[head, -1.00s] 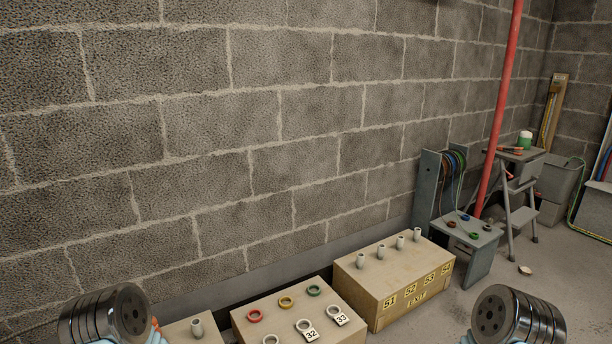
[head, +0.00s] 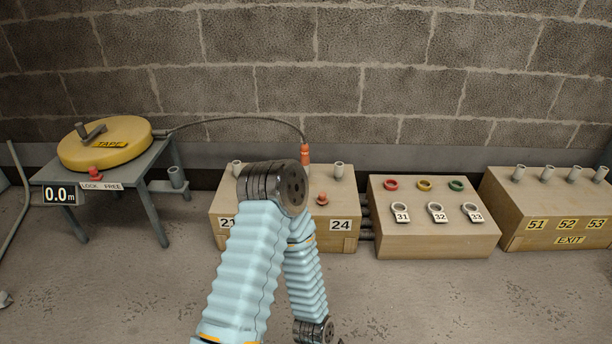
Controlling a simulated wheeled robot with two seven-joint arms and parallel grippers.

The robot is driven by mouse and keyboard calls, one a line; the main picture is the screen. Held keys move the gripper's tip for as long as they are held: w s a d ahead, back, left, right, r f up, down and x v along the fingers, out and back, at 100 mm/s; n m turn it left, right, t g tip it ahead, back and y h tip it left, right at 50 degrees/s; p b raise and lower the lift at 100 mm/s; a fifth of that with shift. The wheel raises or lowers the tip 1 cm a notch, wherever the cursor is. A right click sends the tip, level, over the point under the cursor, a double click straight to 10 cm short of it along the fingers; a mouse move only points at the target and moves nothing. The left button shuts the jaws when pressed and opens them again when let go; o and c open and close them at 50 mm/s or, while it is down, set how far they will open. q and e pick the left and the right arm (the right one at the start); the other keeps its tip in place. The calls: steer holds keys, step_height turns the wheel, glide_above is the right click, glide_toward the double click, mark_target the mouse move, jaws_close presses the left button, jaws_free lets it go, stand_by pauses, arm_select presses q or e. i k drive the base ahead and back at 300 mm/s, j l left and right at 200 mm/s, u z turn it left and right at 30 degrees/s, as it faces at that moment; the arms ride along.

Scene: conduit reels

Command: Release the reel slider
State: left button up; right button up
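The reel is a yellow round disc marked TAPE (head: 105,145) with a dark crank handle, lying on a grey stand (head: 150,165) at the left of the head view. The slider is a small red knob (head: 95,173) at the stand's front edge. It sits above the LOCK end of the LOCK FREE label (head: 101,187). A dark tape runs from the reel to an orange fitting (head: 305,153) at a conduit stub on the box numbered 21 to 24. One of my blue-sleeved arms stands in the middle. Neither gripper's fingers show.
A display (head: 59,195) reads 0.0 m. The box marked 24 (head: 345,240) is partly hidden by my arm. A box with coloured rings (head: 430,242) and an EXIT box (head: 545,205) stand to the right. Floor in front of the stand is clear.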

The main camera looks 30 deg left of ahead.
mark_target(93, 171)
steer(key=u, duration=2.3)
